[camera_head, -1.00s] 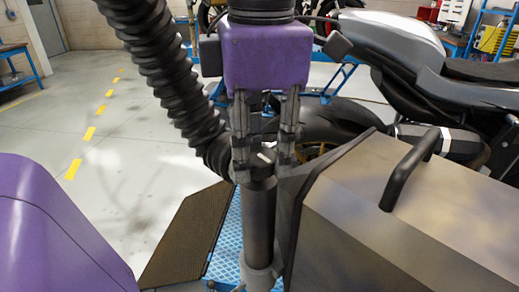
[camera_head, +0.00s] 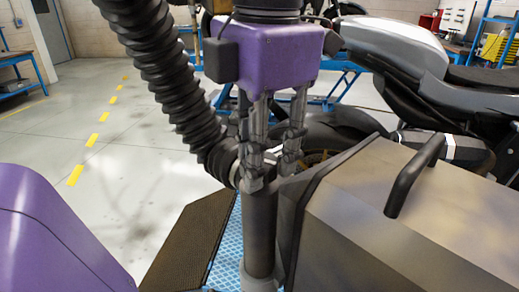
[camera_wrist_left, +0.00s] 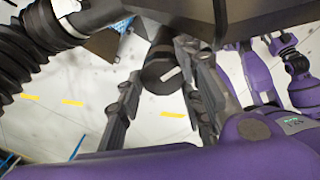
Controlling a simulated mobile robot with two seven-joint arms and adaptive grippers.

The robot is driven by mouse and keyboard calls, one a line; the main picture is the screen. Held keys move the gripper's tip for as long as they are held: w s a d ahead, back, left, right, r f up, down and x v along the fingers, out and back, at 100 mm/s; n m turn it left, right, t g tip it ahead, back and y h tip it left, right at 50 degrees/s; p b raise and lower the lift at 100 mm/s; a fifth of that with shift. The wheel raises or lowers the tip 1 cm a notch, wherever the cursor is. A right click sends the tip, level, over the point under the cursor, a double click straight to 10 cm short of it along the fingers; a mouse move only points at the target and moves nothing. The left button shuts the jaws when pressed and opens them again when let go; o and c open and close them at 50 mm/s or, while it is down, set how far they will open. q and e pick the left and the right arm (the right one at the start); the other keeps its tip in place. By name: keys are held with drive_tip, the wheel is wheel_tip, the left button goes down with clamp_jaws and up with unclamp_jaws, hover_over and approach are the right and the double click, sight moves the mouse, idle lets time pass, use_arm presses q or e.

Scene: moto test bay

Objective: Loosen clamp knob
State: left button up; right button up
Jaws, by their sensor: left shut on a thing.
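My left gripper (camera_head: 264,172) points down from its purple body, with its fingers around the top of an upright grey post (camera_head: 260,235). It is shut on the clamp knob at the top of the post. In the head view the fingers and a black hose end mostly hide the knob. In the left wrist view the dark round knob (camera_wrist_left: 160,74), with a short white mark, sits between the two fingers. My right gripper does not show in the head view.
A thick black ribbed hose (camera_head: 165,75) runs down left of the gripper. A large grey box (camera_head: 390,215) with a black handle (camera_head: 415,175) stands close on the right. A motorcycle (camera_head: 410,75) is behind it. Open floor lies to the left.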

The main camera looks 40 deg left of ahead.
use_arm(q)
drive_tip(key=shift+w+r, duration=0.15)
drive_tip(key=o, duration=1.1)
drive_tip(key=shift+a, duration=0.1)
drive_tip(key=shift+c, duration=0.2)
drive_tip(key=r, duration=0.8)
drive_tip(key=d+r, duration=0.1)
drive_tip(key=r, duration=0.2)
drive_tip(key=shift+r, duration=0.4)
